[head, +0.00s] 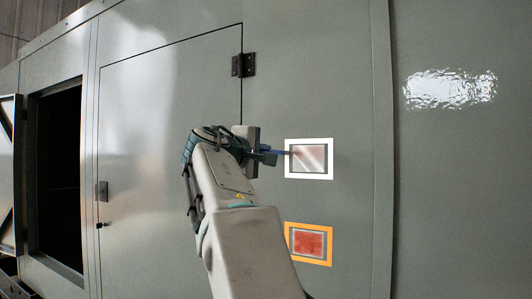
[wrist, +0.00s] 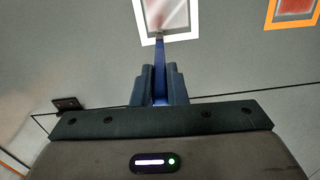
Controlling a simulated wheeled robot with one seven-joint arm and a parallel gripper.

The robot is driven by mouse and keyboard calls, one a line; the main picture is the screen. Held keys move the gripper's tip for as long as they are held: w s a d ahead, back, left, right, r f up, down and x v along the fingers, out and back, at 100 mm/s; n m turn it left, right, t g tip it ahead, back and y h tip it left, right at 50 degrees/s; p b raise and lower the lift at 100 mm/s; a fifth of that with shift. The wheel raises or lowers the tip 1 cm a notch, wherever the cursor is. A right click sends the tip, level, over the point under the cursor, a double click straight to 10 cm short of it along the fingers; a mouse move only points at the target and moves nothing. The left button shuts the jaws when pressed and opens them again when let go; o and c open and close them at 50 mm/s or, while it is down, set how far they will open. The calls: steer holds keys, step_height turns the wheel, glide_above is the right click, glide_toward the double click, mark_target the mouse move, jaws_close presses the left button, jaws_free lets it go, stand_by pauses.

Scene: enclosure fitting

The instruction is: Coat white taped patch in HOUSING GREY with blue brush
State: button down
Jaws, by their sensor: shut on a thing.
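The white taped patch (head: 329,159) is on the grey enclosure wall in the head view. Inside its white border the surface is reddish with pale diagonal streaks. It also shows at the top of the wrist view (wrist: 143,38), partly cut off. My gripper (head: 270,156) is just left of the patch and is shut on the blue brush (wrist: 160,82). The blue handle stands between the two fingers in the wrist view and points at the patch. The brush tip (head: 293,153) overlaps the patch's left side; I cannot tell whether it touches.
An orange-bordered patch (head: 326,258) with a red middle is below the white one. A closed door panel (head: 150,130) with a hinge (head: 243,65) is to the left. A dark opening (head: 60,170) is further left. The wall right of the patches is clear.

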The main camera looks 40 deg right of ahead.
steer(key=shift+s+d+b, duration=1.1)
steer(key=shift+s+d, duration=0.9)
steer(key=shift+s, duration=2.9)
steer(key=shift+w+a+p, duration=0.2)
steer(key=shift+w+a, duration=0.45)
steer(key=shift+w, duration=1)
steer(key=shift+w+a+p, duration=0.25)
steer(key=shift+w+a, duration=0.45)
steer(key=shift+w, duration=0.9)
steer(key=shift+w+a+p, duration=0.2)
steer(key=shift+w+a, duration=0.45)
steer(key=shift+w, duration=1)
steer(key=shift+s, duration=0.1)
steer(key=b+v, duration=0.2)
steer(key=v, duration=0.4)
steer(key=shift+a, duration=0.1)
